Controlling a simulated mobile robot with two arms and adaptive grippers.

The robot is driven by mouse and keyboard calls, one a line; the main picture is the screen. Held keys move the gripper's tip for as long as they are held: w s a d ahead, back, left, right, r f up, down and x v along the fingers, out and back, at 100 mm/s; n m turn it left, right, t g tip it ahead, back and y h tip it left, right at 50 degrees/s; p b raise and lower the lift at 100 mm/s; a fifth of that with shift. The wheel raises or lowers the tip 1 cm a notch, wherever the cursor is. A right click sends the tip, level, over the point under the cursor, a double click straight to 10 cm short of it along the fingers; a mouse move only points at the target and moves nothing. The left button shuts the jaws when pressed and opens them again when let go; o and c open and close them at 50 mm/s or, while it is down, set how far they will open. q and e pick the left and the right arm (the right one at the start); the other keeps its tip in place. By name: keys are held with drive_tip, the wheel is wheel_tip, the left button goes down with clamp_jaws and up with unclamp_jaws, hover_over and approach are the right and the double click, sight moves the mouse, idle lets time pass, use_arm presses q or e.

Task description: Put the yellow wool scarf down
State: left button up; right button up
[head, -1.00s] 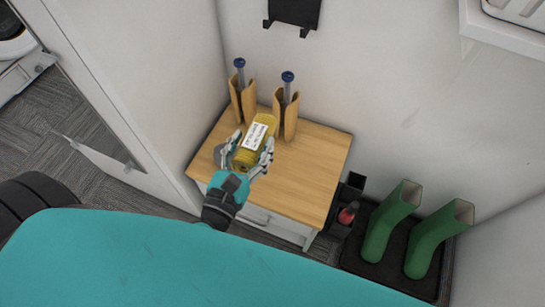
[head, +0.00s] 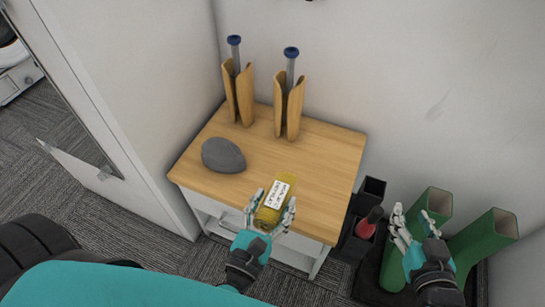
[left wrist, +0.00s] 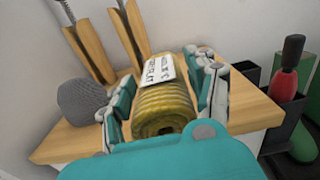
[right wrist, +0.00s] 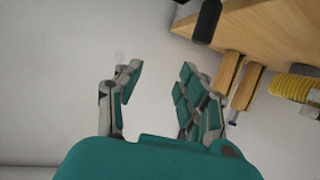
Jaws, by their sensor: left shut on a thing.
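The yellow wool scarf (head: 269,214) is a rolled bundle with a white printed label. It is over the front edge of the small wooden-topped table (head: 325,160); I cannot tell if it touches the top. My left gripper (head: 271,205) is shut on the scarf, with fingers on both sides. In the left wrist view the scarf roll (left wrist: 163,105) lies between the fingers, its coiled end facing me. The scarf (right wrist: 297,86) also shows at the right edge of the right wrist view. My right gripper (head: 414,222) is open and empty, in front of the green boots.
A grey rounded thing (head: 223,155) lies on the table's left part. Two wooden holders (head: 238,95) with blue-topped rods stand at the back. The table's middle and right are clear. Right of it are a black caddy with a red-handled item (head: 368,222) and green boots (head: 483,245).

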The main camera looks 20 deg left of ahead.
use_arm(q)
drive_tip(key=shift+w+a, duration=0.1)
drive_tip(key=shift+w, duration=0.1)
drive_tip(key=p, duration=0.1)
hover_over(275, 159)
drive_tip(key=s+d, duration=0.2)
drive_tip(key=s, duration=0.2)
drive_tip(key=shift+a+f, duration=0.15)
drive_tip(key=shift+f, duration=0.5)
drive_tip(key=shift+w+a+f, duration=0.15)
drive_tip(key=shift+w, duration=0.15)
wheel_tip(275, 159, down, 2)
drive_tip(key=shift+f+b, duration=0.15)
drive_tip(key=shift+b, duration=0.8)
drive_tip(key=shift+f+b, duration=0.5)
drive_tip(key=shift+f, duration=0.05)
use_arm(e)
wheel_tip(275, 159, up, 13)
drive_tip(key=w+a+t+y, duration=0.1)
drive_tip(key=a+t+y, duration=0.1)
drive_tip(key=t, duration=0.5)
drive_tip(key=shift+t+y, duration=0.4)
drive_tip(key=shift+r, duration=0.25)
use_arm(q)
drive_tip(key=shift+f, duration=0.1)
drive_tip(key=o, duration=1.3)
drive_tip(key=shift+c, duration=0.2)
use_arm(e)
drive_tip(key=shift+s+r, duration=0.15)
drive_tip(key=shift+r, duration=0.05)
